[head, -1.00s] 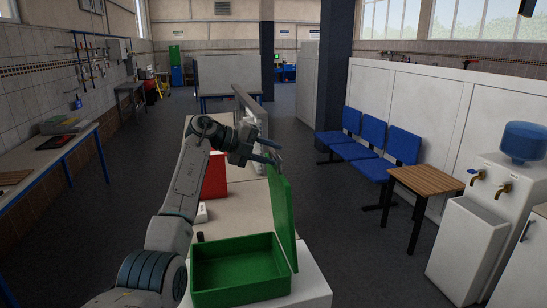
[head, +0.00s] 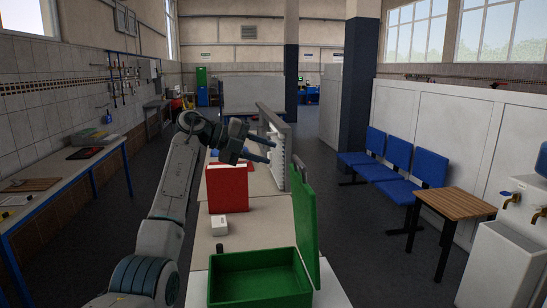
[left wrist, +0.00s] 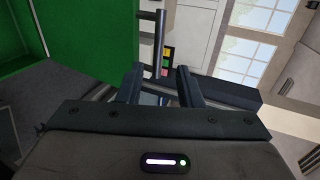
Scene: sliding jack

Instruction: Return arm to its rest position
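My left arm reaches in from the left in the head view. Its gripper (head: 273,152) is open, with two dark fingers apart and nothing seen between them. It is above and left of the raised lid (head: 304,222) of the green box (head: 262,278), apart from it in the picture. In the left wrist view the gripper (left wrist: 160,80) also shows its fingers spread. The green surface (left wrist: 90,38) fills the upper left there, with a grey bar (left wrist: 160,38) beyond the fingers. The green box is open and looks empty. My right gripper is not in view.
A red box (head: 227,188) and a small white block (head: 219,225) stand on the bench left of the lid. A grey upright panel (head: 275,135) rises behind the gripper. Blue chairs (head: 398,158) and a wooden table (head: 455,205) stand at right. The aisle at left is open floor.

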